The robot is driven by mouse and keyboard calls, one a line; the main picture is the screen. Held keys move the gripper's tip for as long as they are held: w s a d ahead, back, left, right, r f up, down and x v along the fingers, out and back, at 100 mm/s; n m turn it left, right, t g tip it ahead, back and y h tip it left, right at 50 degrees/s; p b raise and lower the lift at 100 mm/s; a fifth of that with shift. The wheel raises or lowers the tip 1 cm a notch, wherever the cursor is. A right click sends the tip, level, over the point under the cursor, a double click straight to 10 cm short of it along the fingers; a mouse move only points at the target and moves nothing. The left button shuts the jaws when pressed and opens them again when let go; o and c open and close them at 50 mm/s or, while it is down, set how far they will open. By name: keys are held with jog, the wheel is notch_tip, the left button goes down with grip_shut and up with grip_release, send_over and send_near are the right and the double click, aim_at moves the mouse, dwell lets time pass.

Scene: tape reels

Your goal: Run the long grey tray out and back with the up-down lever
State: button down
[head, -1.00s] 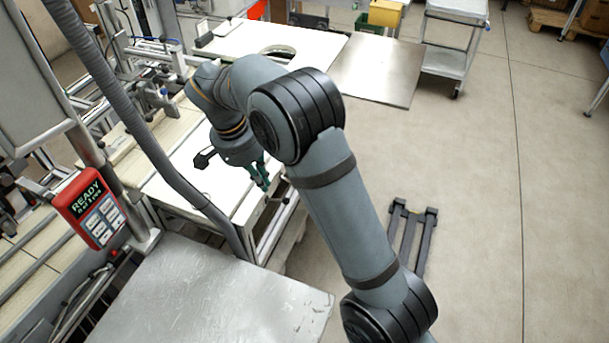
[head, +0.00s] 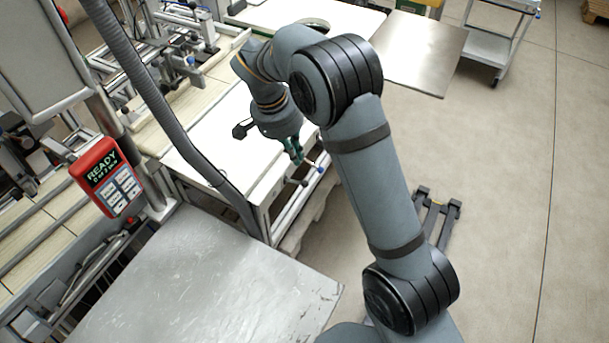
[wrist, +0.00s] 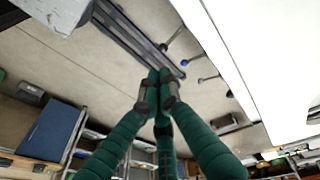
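My gripper (head: 297,160) has green fingers and hangs beside the right edge of the white-topped bench. In the wrist view my gripper (wrist: 159,73) has its fingertips together, with nothing visible between them. Several short levers stick out from the bench side near the fingertips. One has a dark knob (head: 303,182) and one a blue knob (head: 320,168). I cannot tell which is the up-down lever. I cannot clearly identify the long grey tray.
A red box reading READY (head: 107,177) is mounted at the left. A scratched grey metal table (head: 200,285) is at the front. A ribbed grey hose (head: 160,110) runs down beside the white bench top (head: 225,140). A trolley (head: 495,45) stands far right; the floor between is mostly clear.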

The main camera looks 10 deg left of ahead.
aim_at(307, 184)
jog(key=p+x, duration=0.3)
jog(key=x, duration=0.8)
jog(key=shift+w, duration=0.15)
jog(key=shift+f, duration=0.1)
